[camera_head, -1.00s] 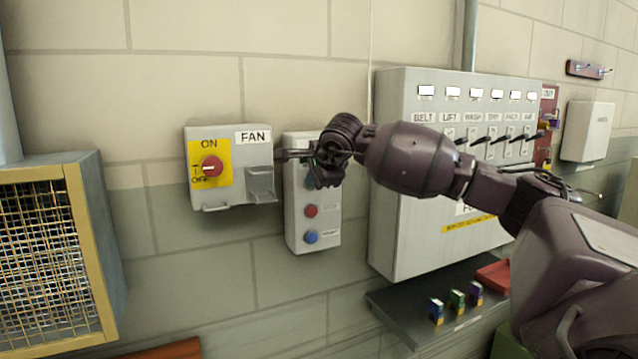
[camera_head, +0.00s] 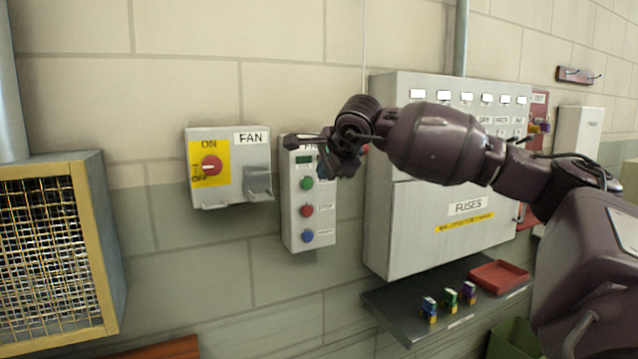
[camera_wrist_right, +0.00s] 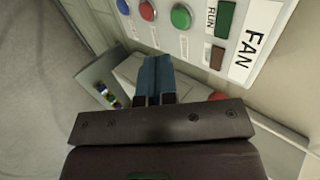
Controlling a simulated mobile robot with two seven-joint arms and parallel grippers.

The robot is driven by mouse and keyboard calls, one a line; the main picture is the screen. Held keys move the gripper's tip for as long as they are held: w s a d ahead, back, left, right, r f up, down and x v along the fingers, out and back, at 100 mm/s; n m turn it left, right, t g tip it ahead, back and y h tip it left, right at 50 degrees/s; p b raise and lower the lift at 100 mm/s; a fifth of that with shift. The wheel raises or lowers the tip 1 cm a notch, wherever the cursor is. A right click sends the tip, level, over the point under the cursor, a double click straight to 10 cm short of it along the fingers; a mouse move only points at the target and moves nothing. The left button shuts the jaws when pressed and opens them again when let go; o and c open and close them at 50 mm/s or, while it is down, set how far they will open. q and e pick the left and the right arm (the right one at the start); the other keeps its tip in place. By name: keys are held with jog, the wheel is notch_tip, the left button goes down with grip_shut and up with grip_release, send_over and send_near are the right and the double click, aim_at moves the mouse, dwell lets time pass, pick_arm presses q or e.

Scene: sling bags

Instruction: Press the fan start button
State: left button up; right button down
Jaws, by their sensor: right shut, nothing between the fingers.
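The fan control box (camera_head: 292,220) is a narrow pale panel on the wall, with a green button (camera_head: 307,183) on top, a red button (camera_head: 307,210) and a blue button (camera_head: 308,236) below. In the right wrist view the green button (camera_wrist_right: 181,17) shows beside a RUN label, with a FAN label on the same panel. My right gripper (camera_head: 291,143) is shut and empty, in front of the panel's upper part, above the green button, partly hiding the top label. Its closed blue fingers (camera_wrist_right: 156,80) appear apart from the green button. My left gripper is out of view.
A FAN switch box (camera_head: 230,138) with a red rotary knob (camera_head: 211,165) is left of the panel. A large fuse cabinet (camera_head: 410,225) stands right, with a shelf (camera_head: 392,307) below holding small coloured blocks and a red tray (camera_head: 499,275). A caged unit (camera_head: 50,260) is far left.

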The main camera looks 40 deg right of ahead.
jog(key=shift+v, duration=2.35)
